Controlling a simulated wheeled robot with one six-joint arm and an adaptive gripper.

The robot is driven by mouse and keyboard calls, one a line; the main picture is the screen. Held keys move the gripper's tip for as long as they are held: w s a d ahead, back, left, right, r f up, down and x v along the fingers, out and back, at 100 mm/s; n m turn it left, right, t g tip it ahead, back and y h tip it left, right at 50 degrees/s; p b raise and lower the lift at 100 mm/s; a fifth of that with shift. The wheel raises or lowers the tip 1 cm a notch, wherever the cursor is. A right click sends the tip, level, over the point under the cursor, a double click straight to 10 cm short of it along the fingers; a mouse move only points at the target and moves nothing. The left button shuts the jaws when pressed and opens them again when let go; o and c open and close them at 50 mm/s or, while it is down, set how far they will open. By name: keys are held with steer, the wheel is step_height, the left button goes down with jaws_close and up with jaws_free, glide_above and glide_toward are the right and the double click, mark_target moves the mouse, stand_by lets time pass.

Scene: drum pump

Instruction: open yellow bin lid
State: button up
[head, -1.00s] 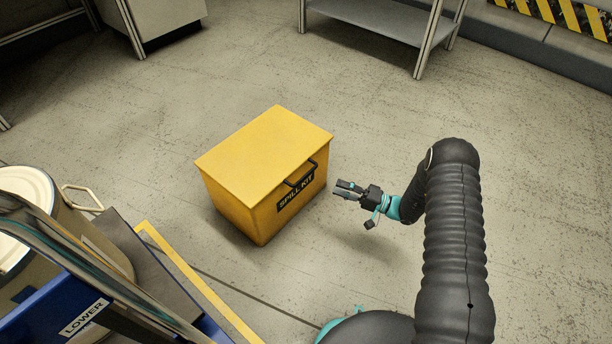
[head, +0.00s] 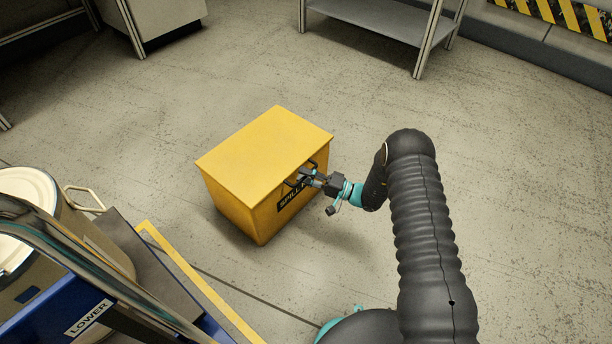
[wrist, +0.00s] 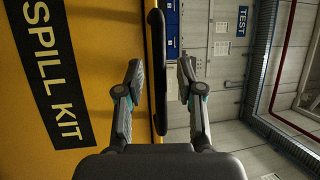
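The yellow bin (head: 248,200) stands on the floor with its flat yellow lid (head: 265,150) closed. A black "SPILL KIT" label is on its front and is partly hidden by my gripper in the head view; it shows clearly in the wrist view (wrist: 55,75). A black handle (head: 313,165) is at the lid's front edge. My gripper (head: 303,178) is at the handle. In the wrist view my gripper (wrist: 161,82) is open, with one finger on each side of the black handle bar (wrist: 158,45). Visible gaps separate the fingers from the bar.
A blue cart (head: 60,315) marked "LOWER" and a metal drum (head: 100,240) are at the lower left, beside a yellow-edged platform (head: 185,275). A grey shelf (head: 385,22) stands at the back. The floor around the bin is mostly clear.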

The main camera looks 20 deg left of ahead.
jaws_close()
